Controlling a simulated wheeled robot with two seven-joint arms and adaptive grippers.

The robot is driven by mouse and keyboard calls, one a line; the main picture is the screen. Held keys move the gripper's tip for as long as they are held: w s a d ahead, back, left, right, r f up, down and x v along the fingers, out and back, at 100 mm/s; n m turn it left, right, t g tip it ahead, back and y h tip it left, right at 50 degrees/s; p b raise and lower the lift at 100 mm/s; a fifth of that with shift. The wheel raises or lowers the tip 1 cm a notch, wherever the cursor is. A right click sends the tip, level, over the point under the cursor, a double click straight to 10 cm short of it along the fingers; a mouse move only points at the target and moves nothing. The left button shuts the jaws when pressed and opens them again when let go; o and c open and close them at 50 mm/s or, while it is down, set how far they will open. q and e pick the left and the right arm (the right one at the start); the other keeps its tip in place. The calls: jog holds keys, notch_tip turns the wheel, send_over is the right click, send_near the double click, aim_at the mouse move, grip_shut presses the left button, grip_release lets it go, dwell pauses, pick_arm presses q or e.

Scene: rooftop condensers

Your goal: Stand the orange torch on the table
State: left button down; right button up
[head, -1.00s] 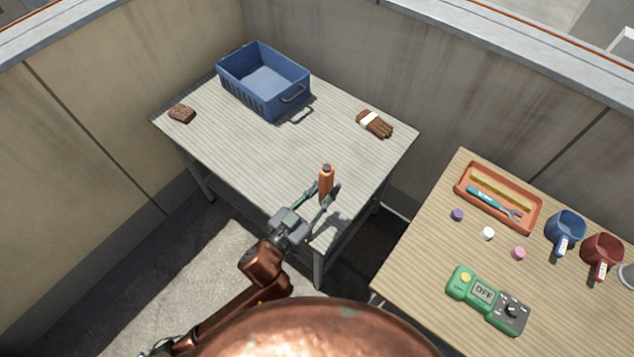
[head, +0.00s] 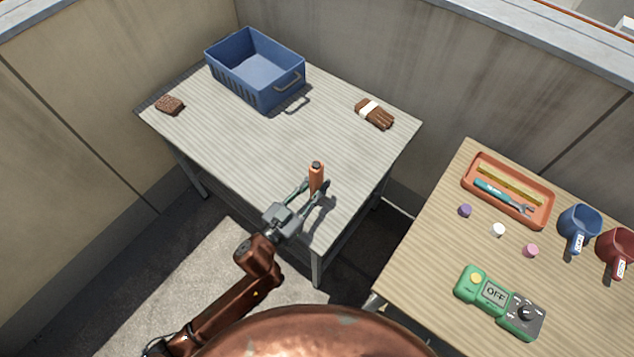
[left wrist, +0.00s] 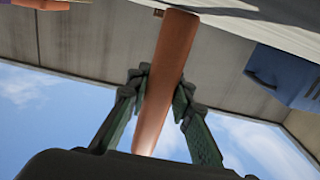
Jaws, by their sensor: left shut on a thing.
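The orange torch (head: 316,174) is upright in my left gripper (head: 316,188), over the near part of the grey table (head: 250,140). That view is upside down, with sky at the bottom. I cannot tell whether the torch's lower end touches the table. My right gripper is not in view.
A blue crate (head: 212,62) stands at the table's back left. A brown block (head: 170,104) lies at the left corner and brown gloves (head: 375,114) at the right. The table's middle is clear. A wooden table (head: 420,240) at right holds an orange tray, mugs and a green meter.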

pick_arm(q)
jog(key=shift+r, duration=0.1)
jog(key=c, duration=2.1)
grip_release()
jog(key=shift+f, duration=0.25)
jog(key=o, duration=0.4)
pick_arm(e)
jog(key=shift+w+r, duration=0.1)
pick_arm(q)
jog(key=shift+s+r, duration=0.1)
jog(key=shift+r, duration=0.15)
jog(key=p+v, duration=0.2)
jog(key=v, duration=1)
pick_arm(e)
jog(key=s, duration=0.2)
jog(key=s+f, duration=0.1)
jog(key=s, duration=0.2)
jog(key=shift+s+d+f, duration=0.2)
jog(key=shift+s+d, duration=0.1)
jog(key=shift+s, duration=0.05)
